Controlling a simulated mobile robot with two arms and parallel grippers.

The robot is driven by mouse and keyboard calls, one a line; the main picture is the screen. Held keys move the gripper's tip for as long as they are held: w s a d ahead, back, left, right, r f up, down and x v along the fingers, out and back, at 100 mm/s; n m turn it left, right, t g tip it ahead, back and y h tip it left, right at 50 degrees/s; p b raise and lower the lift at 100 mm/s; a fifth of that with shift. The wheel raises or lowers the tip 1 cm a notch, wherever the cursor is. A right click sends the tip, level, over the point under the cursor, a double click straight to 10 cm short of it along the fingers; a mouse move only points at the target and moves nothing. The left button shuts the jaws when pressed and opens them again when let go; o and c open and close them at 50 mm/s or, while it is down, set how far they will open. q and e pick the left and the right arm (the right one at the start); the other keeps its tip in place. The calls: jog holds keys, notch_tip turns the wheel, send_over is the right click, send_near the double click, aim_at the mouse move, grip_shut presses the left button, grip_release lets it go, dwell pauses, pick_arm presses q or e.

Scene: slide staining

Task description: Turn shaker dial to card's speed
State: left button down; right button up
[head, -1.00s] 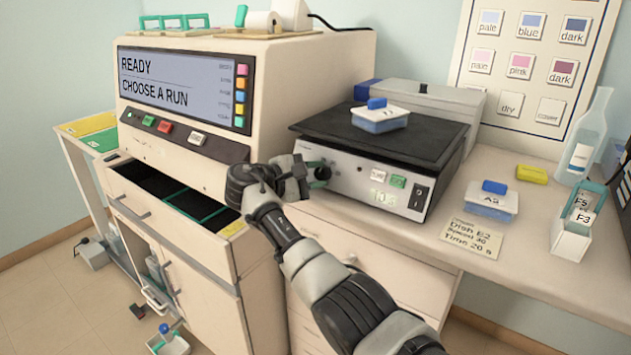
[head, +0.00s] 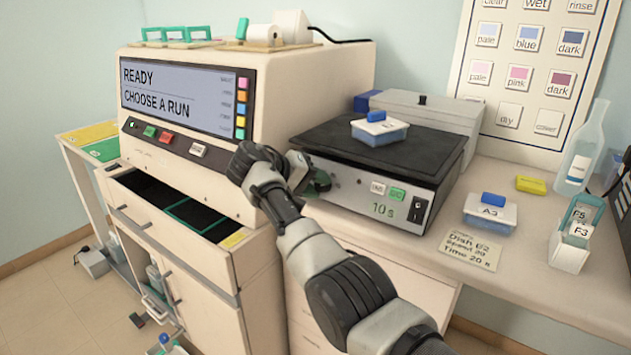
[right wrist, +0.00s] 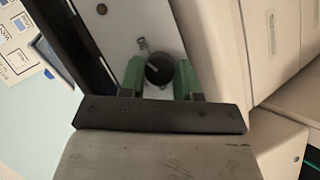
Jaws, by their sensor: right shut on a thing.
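The shaker (head: 372,190) stands on the bench with a dark platform. The gripper partly hides the dial in the head view. The card (head: 472,249) lies on the bench front and reads Dish E2, Speed 30, Time 20 s. My left gripper is not in view.
Dish A3 (head: 490,214) and a rack of slides (head: 572,247) stand to the right. The stainer (head: 185,120), showing READY, CHOOSE A RUN, is close on the left of my gripper.

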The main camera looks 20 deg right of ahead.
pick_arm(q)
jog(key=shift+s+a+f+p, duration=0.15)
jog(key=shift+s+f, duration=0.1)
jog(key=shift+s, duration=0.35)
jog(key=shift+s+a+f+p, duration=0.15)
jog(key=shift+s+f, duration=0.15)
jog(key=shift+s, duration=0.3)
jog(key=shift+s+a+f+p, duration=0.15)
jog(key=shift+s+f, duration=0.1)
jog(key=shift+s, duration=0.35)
pick_arm(e)
jog(key=shift+m+y, duration=0.6)
jog(key=shift+m, duration=0.6)
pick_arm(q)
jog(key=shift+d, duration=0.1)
pick_arm(e)
jog(key=o, duration=0.9)
jog(key=shift+o, duration=0.2)
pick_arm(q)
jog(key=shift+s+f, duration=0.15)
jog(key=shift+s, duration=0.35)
pick_arm(e)
jog(key=v, duration=1)
jog(key=shift+a+r, duration=0.2)
jog(key=shift+a, duration=0.15)
